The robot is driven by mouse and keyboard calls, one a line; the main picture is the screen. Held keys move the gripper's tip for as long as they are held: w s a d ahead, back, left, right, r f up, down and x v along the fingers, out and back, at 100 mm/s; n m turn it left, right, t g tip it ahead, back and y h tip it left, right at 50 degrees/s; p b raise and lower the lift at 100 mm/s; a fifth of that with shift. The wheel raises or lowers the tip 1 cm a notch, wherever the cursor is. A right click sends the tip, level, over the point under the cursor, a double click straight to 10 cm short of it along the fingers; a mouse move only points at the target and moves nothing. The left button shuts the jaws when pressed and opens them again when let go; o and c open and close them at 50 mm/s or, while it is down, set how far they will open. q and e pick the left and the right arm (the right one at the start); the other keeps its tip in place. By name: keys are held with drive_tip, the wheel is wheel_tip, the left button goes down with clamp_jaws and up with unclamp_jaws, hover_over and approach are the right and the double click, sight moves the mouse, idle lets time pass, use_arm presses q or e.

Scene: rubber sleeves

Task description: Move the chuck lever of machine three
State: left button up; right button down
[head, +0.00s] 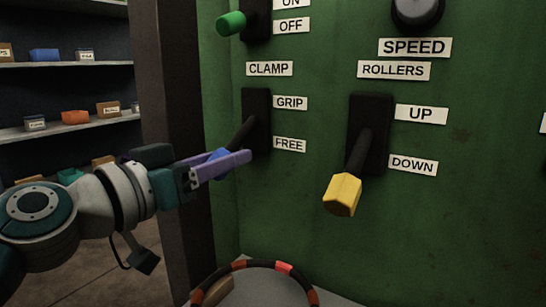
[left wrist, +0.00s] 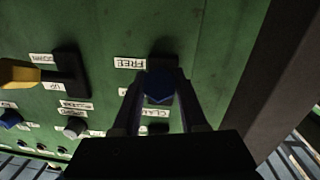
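The clamp lever (head: 244,132) has a dark shaft and a blue knob (head: 218,156) that also shows in the left wrist view (left wrist: 158,88). Its black plate carries the labels GRIP (head: 291,103) above and FREE (head: 290,145) below. The shaft slopes out and down from the plate. My left gripper (head: 232,161) has one finger on each side of the blue knob; in the left wrist view the fingers (left wrist: 160,82) appear closed against it. The fingers partly hide the knob in the head view. My right gripper is in neither view.
To the right, a yellow-knobbed rollers lever (head: 342,194) points out and down between UP and DOWN labels. A green-knobbed lever (head: 231,23) sits above by OFF. A dark post (head: 172,110) and shelves (head: 80,127) are left. A red-and-black ring (head: 284,268) lies below.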

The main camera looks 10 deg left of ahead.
use_arm(q)
clamp_jaws()
idle(0.9)
